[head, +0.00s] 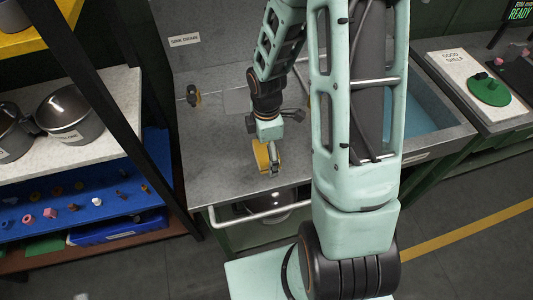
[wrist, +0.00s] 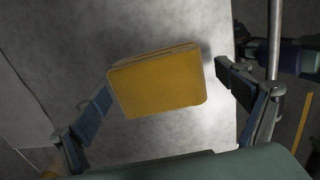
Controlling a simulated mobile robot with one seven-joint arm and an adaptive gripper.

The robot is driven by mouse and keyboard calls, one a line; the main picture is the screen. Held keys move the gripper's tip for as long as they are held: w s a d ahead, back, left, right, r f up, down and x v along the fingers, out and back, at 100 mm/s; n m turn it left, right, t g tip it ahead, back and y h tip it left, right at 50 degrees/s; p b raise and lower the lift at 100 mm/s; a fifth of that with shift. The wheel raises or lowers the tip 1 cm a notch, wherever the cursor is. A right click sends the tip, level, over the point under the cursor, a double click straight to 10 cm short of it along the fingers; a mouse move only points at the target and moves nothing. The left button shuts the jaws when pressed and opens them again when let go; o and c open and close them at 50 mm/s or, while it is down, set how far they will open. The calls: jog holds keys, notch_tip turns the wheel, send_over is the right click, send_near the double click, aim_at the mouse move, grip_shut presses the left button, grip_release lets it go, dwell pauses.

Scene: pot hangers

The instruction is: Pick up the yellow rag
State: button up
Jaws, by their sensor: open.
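The yellow rag (wrist: 158,84) is a folded, flat rectangle on the grey counter, in the middle of the wrist view. It lies slightly tilted between the fingers of my gripper (wrist: 165,88), with a gap on both sides. In the head view the rag (head: 262,155) shows only in part behind and beside my gripper (head: 268,165) near the counter's front edge. My gripper points down over it and is open and empty. I cannot tell the exact height of the fingertips above the counter.
The grey counter (head: 222,160) is mostly clear around the rag. A metal rail (head: 260,213) runs along its front. A sink basin (head: 420,115) lies to the right. Shelves with pots (head: 70,115) and small items on a blue board (head: 85,195) stand left, behind a dark post.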

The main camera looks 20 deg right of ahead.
jog(key=shift+f, duration=0.1)
jog(key=c, duration=1.2)
jog(key=shift+c, duration=0.2)
